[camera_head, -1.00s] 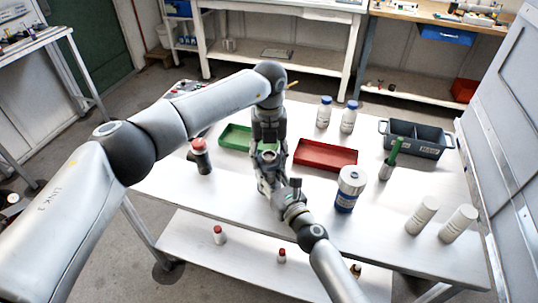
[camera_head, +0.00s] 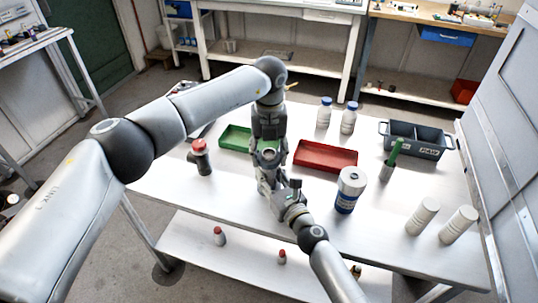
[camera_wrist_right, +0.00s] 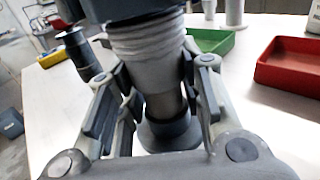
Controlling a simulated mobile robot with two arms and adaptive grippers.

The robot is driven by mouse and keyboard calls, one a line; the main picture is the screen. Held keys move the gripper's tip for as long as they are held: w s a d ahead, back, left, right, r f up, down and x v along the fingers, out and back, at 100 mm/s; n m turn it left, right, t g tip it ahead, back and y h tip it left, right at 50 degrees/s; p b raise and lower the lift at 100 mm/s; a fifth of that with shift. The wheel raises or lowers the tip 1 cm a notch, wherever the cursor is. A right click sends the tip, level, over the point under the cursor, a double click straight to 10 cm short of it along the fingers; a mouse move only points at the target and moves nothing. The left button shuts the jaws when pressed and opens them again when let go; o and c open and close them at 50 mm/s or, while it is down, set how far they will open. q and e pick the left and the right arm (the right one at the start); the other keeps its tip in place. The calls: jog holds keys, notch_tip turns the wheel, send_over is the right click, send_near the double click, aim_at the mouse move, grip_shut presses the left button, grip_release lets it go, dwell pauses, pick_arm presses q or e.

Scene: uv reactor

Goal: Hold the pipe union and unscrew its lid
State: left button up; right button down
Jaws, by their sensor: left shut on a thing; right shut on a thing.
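The pipe union (camera_wrist_right: 155,78) is a grey cylinder with ridged threads near its top, standing upright in the right wrist view. My right gripper (camera_wrist_right: 150,65) is shut on its body, with a finger on each side. A dark wide base (camera_wrist_right: 170,132) shows below the union. A dark part covers the union's top; I cannot tell lid from left gripper there. In the head view my left gripper (camera_head: 268,160) points straight down from above, and my right gripper (camera_head: 272,185) comes in from the front. The two grippers largely hide the union there.
A green tray (camera_head: 235,139) and a red tray (camera_head: 325,155) lie close behind the grippers. A red-capped dark pipe piece (camera_head: 202,158) stands left. A white-and-blue canister (camera_head: 348,190) stands right, with a grey crate (camera_head: 417,138) farther back. The front left tabletop is clear.

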aim_at(269, 152)
pick_arm(q)
jog(key=shift+r, duration=0.55)
jog(key=shift+r, duration=2)
pick_arm(e)
jog(key=c, duration=0.9)
grip_release()
